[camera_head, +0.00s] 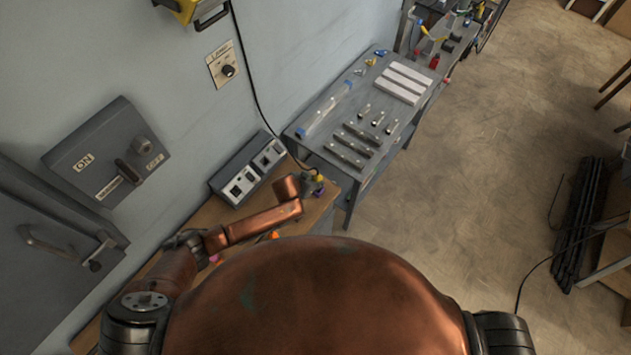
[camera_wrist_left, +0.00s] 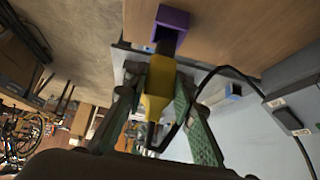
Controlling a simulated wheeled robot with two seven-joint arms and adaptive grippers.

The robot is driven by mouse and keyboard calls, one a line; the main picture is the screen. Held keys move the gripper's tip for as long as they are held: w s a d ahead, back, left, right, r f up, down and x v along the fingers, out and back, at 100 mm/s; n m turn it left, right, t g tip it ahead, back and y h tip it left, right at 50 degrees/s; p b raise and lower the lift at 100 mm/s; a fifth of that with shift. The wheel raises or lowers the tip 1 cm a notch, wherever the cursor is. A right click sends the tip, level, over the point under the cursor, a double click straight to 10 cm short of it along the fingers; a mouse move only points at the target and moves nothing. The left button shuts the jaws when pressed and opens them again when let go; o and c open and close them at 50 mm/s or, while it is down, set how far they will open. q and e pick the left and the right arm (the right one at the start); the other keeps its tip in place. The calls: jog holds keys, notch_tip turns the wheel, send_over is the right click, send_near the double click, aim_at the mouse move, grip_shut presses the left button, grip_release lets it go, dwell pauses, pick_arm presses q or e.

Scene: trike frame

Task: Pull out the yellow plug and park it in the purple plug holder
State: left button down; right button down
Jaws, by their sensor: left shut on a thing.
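In the left wrist view the yellow plug (camera_wrist_left: 157,90) is between the two green-padded fingers of my left gripper (camera_wrist_left: 158,84), which is shut on it. A dark cord runs from the plug and loops off to the right. The plug's grey front end points at the purple plug holder (camera_wrist_left: 173,19) on the wooden surface. The grey end overlaps the holder's opening in this view; I cannot tell whether it is inside. In the head view my left gripper (camera_head: 315,184) is small and partly hidden behind my arm, with a bit of yellow beside it. My right gripper is not in view.
A grey socket box (camera_head: 249,170) stands at the wall behind the wooden bench (camera_head: 203,217). A grey metal table (camera_head: 340,165) with bars and small parts stands beyond. A black cable (camera_head: 243,65) hangs down the wall. The floor to the right is mostly clear.

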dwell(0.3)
pick_arm(q)
jog(key=shift+p, duration=0.3)
dwell(0.5)
dwell(0.6)
jog(key=shift+f, duration=0.1)
jog(key=shift+f+b, duration=0.4)
jog(key=shift+f, duration=0.25)
jog(key=shift+f+b, duration=0.4)
jog(key=shift+f, duration=0.15)
jog(key=shift+f+b, duration=0.5)
jog(key=shift+f, duration=0.2)
jog(key=c, duration=1.5)
grip_release()
jog(key=shift+c, duration=0.2)
